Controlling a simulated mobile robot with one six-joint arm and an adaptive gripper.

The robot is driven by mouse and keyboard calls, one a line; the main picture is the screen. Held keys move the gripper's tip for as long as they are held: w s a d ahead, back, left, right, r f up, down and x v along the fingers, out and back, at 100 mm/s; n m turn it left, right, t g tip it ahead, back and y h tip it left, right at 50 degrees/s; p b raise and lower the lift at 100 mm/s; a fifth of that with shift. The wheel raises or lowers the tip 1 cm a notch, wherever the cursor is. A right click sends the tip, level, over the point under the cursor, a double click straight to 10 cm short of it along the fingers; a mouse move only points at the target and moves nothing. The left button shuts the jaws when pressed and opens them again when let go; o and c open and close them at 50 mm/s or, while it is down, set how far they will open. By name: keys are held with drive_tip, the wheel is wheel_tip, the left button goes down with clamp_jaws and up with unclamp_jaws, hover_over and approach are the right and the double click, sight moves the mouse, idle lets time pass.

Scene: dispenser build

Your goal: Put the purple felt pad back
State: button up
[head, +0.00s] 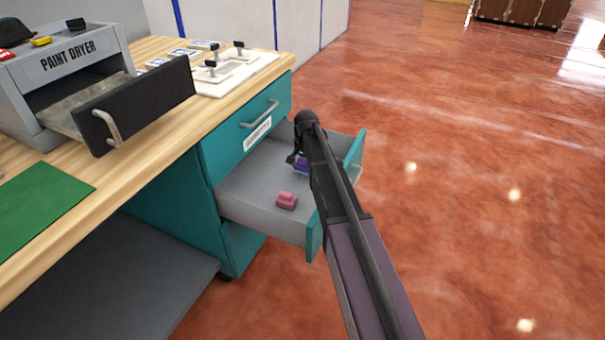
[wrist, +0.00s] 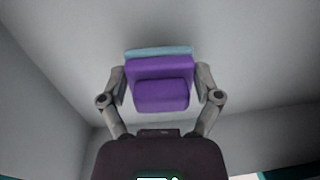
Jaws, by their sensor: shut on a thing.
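The purple felt pad (wrist: 161,92) is a small stepped purple block with a pale blue layer at its far side in the wrist view. My gripper (wrist: 160,85) is shut on it, one finger on each side. In the head view the purple pad (head: 302,165) shows in part beside my arm, inside the open drawer (head: 245,190). My gripper (head: 297,158) is mostly hidden behind my arm there. I cannot tell whether the pad touches the drawer floor.
A pink pad (head: 287,201) lies on the drawer floor nearer the front left. The paint dryer (head: 70,75) stands on the wooden workbench (head: 165,125) with its black-fronted tray out. A green mat (head: 40,205) and a white board with black-topped parts (head: 235,75) are also on the bench.

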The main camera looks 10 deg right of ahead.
sight(305, 161)
drive_tip(key=shift+f+b, duration=0.8)
drive_tip(key=shift+f, duration=0.3)
drive_tip(key=o, duration=0.9)
drive_tip(key=shift+c, duration=0.2)
drive_tip(key=shift+r, duration=0.2)
drive_tip(key=r+p, duration=0.7)
drive_tip(key=p, duration=0.1)
drive_tip(key=r+p, duration=0.4)
drive_tip(key=shift+s+d+r, duration=0.3)
drive_tip(key=shift+d+r, duration=0.05)
